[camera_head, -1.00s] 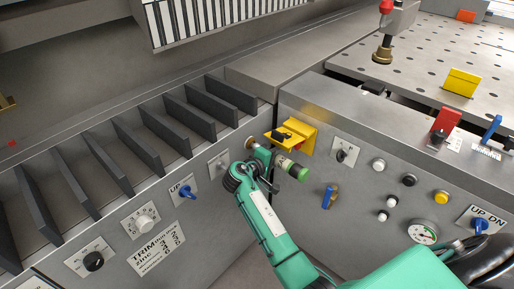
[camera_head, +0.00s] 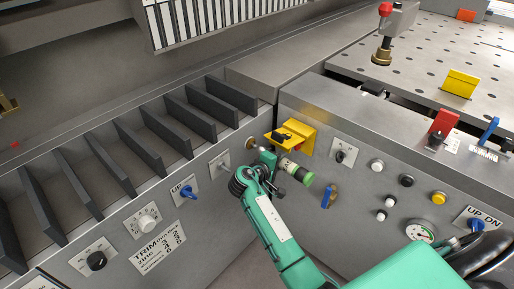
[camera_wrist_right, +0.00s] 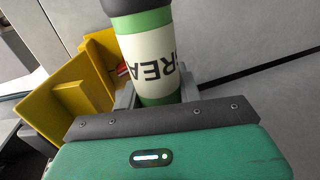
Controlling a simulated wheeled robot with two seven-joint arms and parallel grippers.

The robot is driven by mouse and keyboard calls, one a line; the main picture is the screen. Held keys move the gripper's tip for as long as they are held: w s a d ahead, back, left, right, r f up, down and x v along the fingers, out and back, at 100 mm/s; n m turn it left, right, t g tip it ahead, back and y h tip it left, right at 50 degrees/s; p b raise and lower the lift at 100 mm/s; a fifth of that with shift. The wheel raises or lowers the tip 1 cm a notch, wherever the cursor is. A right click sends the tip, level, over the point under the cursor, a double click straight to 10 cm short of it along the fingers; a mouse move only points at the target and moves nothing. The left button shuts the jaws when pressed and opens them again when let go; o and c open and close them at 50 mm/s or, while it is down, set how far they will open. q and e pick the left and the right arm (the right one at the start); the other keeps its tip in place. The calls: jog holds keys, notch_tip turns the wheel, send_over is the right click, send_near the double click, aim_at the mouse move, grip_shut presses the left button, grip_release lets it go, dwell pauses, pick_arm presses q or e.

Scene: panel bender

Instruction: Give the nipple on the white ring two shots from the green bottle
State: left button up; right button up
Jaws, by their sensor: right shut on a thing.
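The green bottle (camera_head: 296,172) has a pale label, and it fills the upper middle of the right wrist view (camera_wrist_right: 148,50), where its dark end points up. My right gripper (camera_head: 278,163) is shut around the bottle and holds it tilted in front of the machine's front panel, just below the yellow bracket. A small brass-coloured round fitting (camera_head: 250,143) shows on the panel to the left of the gripper. I cannot make out a white ring or tell whether this fitting is the nipple. My left gripper is not in view.
The yellow bracket (camera_head: 301,133) juts out close above the bottle. A blue handle (camera_head: 329,196), several push buttons and a gauge (camera_head: 420,231) lie to the right. A blue switch (camera_head: 187,192) and dials lie to the left. Dark fins (camera_head: 165,128) line the ledge above.

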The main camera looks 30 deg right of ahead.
aim_at(300, 170)
jog(key=shift+r, duration=0.1)
jog(key=shift+s+d+p, duration=0.3)
jog(key=shift+s+p, duration=0.3)
jog(key=shift+s, duration=0.05)
jog(key=shift+s+d+r+p, duration=0.1)
jog(key=shift+s+d+p, duration=0.15)
jog(key=shift+s, duration=0.2)
jog(key=shift+s+d+p, duration=0.1)
jog(key=shift+s+p, duration=0.15)
jog(key=shift+s, duration=0.15)
jog(key=shift+s+d+p, duration=0.25)
jog(key=shift+s+p, duration=0.1)
jog(key=shift+s, duration=0.25)
jog(key=shift+s+d+p, duration=0.25)
jog(key=shift+s+p, duration=0.1)
jog(key=shift+s, duration=0.3)
jog(key=shift+s+d+p, duration=0.25)
jog(key=shift+s+p, duration=0.1)
jog(key=shift+s, duration=0.25)
jog(key=shift+s+d, duration=0.15)
jog(key=shift+s, duration=0.25)
